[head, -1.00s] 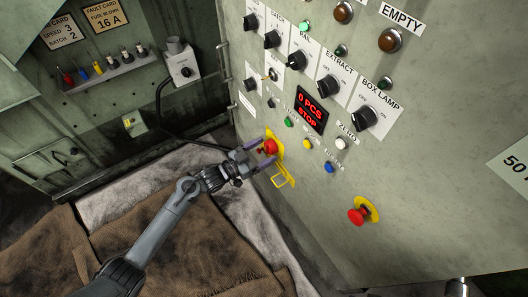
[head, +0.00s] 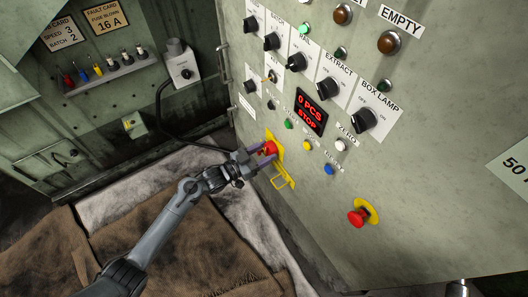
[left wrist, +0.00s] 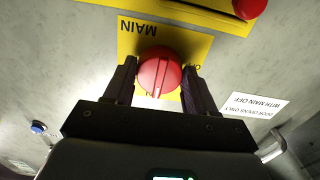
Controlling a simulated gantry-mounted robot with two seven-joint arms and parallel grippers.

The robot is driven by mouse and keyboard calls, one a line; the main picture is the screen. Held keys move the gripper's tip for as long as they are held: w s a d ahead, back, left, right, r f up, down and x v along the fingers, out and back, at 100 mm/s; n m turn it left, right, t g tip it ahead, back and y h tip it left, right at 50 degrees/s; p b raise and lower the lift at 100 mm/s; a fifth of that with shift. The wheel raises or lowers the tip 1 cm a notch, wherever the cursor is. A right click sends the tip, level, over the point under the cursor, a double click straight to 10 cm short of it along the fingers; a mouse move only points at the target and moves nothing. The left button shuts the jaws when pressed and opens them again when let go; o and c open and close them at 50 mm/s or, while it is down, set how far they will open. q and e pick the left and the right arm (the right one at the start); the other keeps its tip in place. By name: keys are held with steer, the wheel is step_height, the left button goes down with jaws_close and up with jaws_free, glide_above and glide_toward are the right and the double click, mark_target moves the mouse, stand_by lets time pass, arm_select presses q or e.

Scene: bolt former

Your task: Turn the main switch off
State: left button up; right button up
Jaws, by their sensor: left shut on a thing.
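The main switch is a red round knob (left wrist: 158,72) on a yellow plate (left wrist: 190,46) marked MAIN, which appears upside down in the left wrist view. In the head view the red knob (head: 268,148) sits low on the left edge of the panel. My left gripper (head: 262,153) is at the knob with a finger on either side of it. In the left wrist view the fingers (left wrist: 157,85) flank the knob and the gripper is shut on it. My right gripper does not show.
The panel (head: 420,170) carries selector knobs, lamps and buttons above the switch. A red emergency button (head: 359,216) is further right. A black cable (head: 165,115) runs behind my left arm.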

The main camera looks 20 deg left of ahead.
arm_select(q)
steer(key=n+p, duration=0.3)
steer(key=p, duration=0.1)
steer(key=shift+r+n, duration=0.3)
steer(key=shift+n, duration=0.1)
steer(key=n+p, duration=0.3)
steer(key=n, duration=0.1)
steer(key=shift+d+n, duration=0.1)
steer(key=shift+n, duration=0.2)
steer(key=n+p, duration=0.2)
steer(key=n, duration=0.2)
steer(key=shift+f+p, duration=0.1)
steer(key=shift+p, duration=0.3)
steer(key=n+p, duration=0.1)
steer(key=n, duration=0.4)
steer(key=shift+s+p, duration=0.1)
steer(key=shift+p, duration=0.2)
steer(key=shift+n, duration=0.4)
steer(key=o, duration=1)
